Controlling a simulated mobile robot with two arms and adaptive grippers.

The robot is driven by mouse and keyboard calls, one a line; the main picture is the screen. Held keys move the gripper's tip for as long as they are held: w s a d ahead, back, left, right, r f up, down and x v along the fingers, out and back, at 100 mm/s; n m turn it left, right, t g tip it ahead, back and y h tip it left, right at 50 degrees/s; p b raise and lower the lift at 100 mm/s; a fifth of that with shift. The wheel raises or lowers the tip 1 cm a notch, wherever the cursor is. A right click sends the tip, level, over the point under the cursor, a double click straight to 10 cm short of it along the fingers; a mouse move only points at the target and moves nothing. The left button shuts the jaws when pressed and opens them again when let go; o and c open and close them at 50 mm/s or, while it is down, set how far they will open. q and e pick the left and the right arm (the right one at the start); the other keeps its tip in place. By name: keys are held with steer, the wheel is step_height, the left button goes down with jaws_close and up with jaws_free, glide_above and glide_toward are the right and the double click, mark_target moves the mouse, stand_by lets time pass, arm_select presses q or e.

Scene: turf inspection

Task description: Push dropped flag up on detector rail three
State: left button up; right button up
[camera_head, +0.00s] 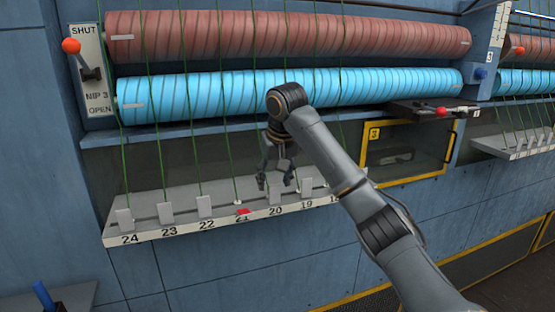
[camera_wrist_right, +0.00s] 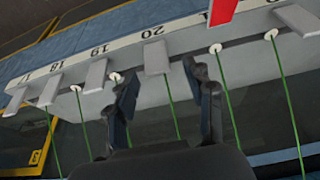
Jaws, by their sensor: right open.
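At 21, a red flag (camera_head: 243,211) lies at the front edge, partly over the number. It also shows at the top of the right wrist view (camera_wrist_right: 222,10). My right gripper (camera_head: 275,183) is open and empty above the rail near 20, right of the red flag. In the right wrist view its fingers (camera_wrist_right: 162,75) are spread, with flag 20 (camera_wrist_right: 155,57) beyond them. My left gripper is out of view.
Green threads (camera_head: 160,160) run from the blue roller (camera_head: 190,97) and red roller (camera_head: 200,37) down to the rail. A lever with an orange knob (camera_head: 71,46) is at upper left. A yellow-framed window (camera_head: 410,150) is right of the rail.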

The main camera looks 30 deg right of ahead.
steer(key=v, duration=0.8)
steer(key=shift+s+r, duration=0.15)
